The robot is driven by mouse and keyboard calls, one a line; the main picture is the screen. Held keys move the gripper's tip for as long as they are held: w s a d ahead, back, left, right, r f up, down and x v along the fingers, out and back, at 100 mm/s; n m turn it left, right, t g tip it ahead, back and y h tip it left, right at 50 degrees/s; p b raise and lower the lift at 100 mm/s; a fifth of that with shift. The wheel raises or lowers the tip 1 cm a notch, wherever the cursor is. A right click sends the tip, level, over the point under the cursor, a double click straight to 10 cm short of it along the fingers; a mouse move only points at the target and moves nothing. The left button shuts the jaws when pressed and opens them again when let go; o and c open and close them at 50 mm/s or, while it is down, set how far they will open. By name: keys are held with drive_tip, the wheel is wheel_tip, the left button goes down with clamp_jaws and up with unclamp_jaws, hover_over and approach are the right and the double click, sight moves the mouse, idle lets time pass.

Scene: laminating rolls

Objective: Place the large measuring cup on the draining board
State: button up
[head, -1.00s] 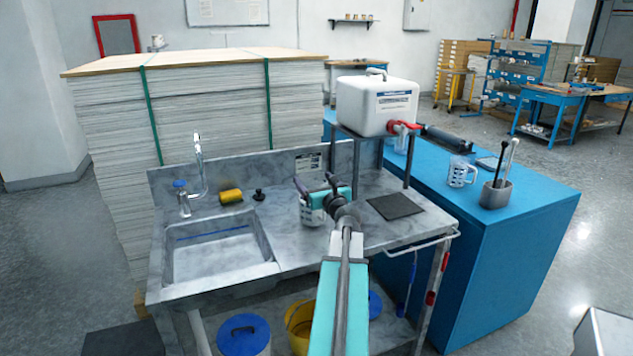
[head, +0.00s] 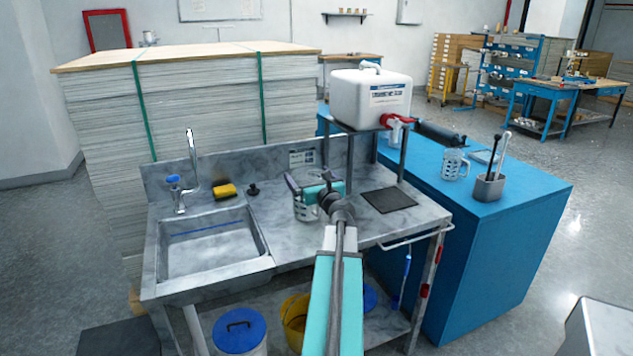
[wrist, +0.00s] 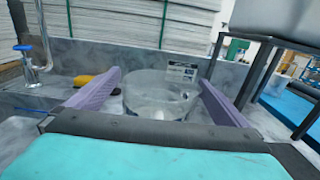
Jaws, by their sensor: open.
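A clear measuring cup with white markings (head: 306,210) stands upright on the grey draining board (head: 285,251), right of the sink. My gripper (head: 309,187) is open, with its two fingers on either side of the cup's upper part. In the wrist view the cup (wrist: 150,95) sits between the purple fingers of my gripper (wrist: 160,82); whether they touch it is unclear. Part of the cup is hidden by my gripper. A second clear measuring cup (head: 453,165) stands on the blue counter; it looks similar.
A tap (head: 177,195), yellow sponge (head: 225,191) and black stopper (head: 253,189) are around the sink (head: 208,250). A white water container (head: 370,98) stands on a frame behind right. A dark mat (head: 389,200) lies right of the cup. A metal holder (head: 488,188) stands on the blue counter.

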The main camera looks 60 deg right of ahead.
drive_tip(key=b+v, duration=0.2)
drive_tip(key=v, duration=0.7)
drive_tip(key=shift+s+a+f+b, duration=0.1)
drive_tip(key=shift+b, duration=0.45)
drive_tip(key=b, duration=0.5)
drive_tip(key=shift+s+a, duration=0.3)
drive_tip(key=shift+s, duration=0.1)
drive_tip(key=s+b, duration=0.1)
drive_tip(key=b, duration=0.3)
drive_tip(key=shift+a, duration=0.3)
drive_tip(key=shift+s+a+b, duration=0.15)
drive_tip(key=shift+b, duration=0.6)
drive_tip(key=shift+r, duration=0.3)
